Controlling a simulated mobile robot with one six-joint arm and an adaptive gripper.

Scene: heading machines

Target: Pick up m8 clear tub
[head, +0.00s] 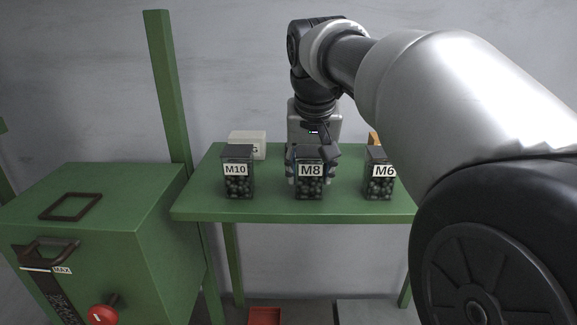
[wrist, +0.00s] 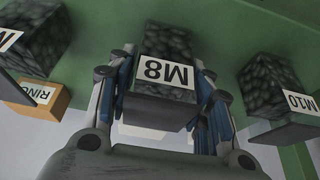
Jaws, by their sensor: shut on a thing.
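The M8 clear tub (head: 310,187) stands at the middle of the green table, filled with dark round parts and with a white M8 label on its front. It also shows in the wrist view (wrist: 168,88), between my fingers. My gripper (head: 312,160) comes down from above and behind the tub. In the wrist view my gripper (wrist: 165,100) has one finger on each side of the tub, shut on it. The tub looks upright. I cannot tell whether its base touches the table.
The M10 tub (head: 238,180) stands to the left and the M6 tub (head: 380,182) to the right on the green table (head: 270,209). A white box (head: 247,140) is behind M10. An orange box (wrist: 42,98) labelled RING is near M6. A green machine (head: 120,220) stands left.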

